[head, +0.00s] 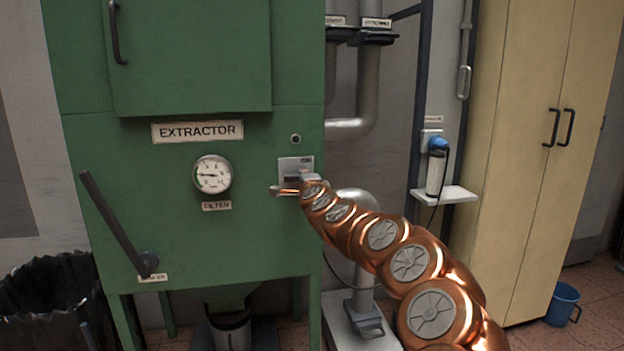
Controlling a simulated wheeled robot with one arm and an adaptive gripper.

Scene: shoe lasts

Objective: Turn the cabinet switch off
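The green extractor cabinet (90,195) stands at the left and middle of the head view. A small grey switch plate (296,162) sits on the right part of its front, right of the gauge. My gripper (284,190) is at the end of my copper arm, overlapping the plate's lower edge in the picture. Its tip points left. I cannot tell whether it touches the plate or whether its fingers are open. The lower part of the plate is partly hidden, and the switch's position cannot be made out.
A round gauge (212,174) and a dark lever (115,222) are on the cabinet front. A black bin (45,290) is at lower left. Pipes (368,85), a small white shelf (446,195), a cream cupboard (515,200) and a blue bucket (563,303) stand to the right.

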